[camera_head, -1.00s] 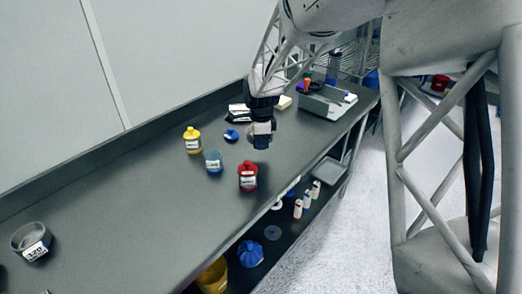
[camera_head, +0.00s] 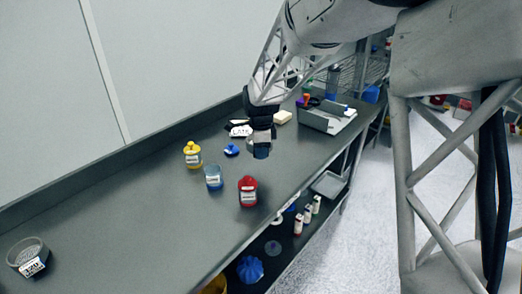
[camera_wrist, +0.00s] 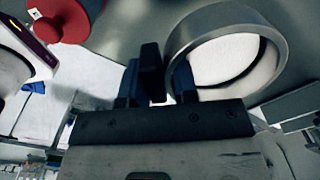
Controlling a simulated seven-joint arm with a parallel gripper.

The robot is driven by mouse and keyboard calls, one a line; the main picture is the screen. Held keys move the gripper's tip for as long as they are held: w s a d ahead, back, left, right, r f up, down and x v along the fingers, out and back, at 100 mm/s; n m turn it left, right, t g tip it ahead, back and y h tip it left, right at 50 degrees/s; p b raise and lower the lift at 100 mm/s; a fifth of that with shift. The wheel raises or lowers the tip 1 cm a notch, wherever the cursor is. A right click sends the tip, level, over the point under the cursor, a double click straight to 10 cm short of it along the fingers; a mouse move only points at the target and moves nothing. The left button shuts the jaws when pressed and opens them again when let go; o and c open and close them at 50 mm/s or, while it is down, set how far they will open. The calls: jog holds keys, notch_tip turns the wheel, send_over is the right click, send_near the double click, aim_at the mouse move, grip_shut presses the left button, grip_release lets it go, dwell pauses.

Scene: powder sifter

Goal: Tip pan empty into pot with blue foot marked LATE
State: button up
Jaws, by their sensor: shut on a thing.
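My gripper (camera_head: 262,134) is shut on a small round metal pan (camera_head: 262,151) and holds it in the air above the bench, behind and right of the red pot. In the wrist view the pan (camera_wrist: 176,52) is a grey metal ring beside my fingers (camera_wrist: 166,80); its inside looks pale, and I cannot tell whether powder lies in it. The open pot with the blue foot (camera_head: 214,184) stands upright between the yellow pot (camera_head: 193,156) and the red pot (camera_head: 248,192). Its white label is too small to read. The pan is apart from it.
A blue lid (camera_head: 231,150) lies behind the open pot. A sieve marked 120 (camera_head: 29,255) stands at the far left. The left bench (camera_head: 120,215) is clear.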

jog(key=s+a+r+n, duration=0.1)
jog(key=a+r+n, duration=0.5)
jog(key=a+n, duration=0.3)
jog(key=shift+s+a, duration=0.3)
jog(key=shift+s, duration=0.1)
jog(key=shift+f+t+h, duration=0.7)
jog(key=shift+f, duration=0.25)
jog(key=shift+s+a+t+h, duration=0.1)
jog(key=shift+s+t+h, duration=0.05)
jog(key=shift+t+h, duration=0.25)
jog(key=shift+f+t+h, duration=0.1)
jog(key=shift+t+h, duration=0.2)
jog(key=shift+a+t+h, duration=0.1)
jog(key=shift+t+h, duration=0.2)
dwell(0.3)
jog(key=shift+s+a+t+h, duration=0.15)
jog(key=shift+s+t+h, duration=0.05)
jog(key=shift+t+h, duration=0.3)
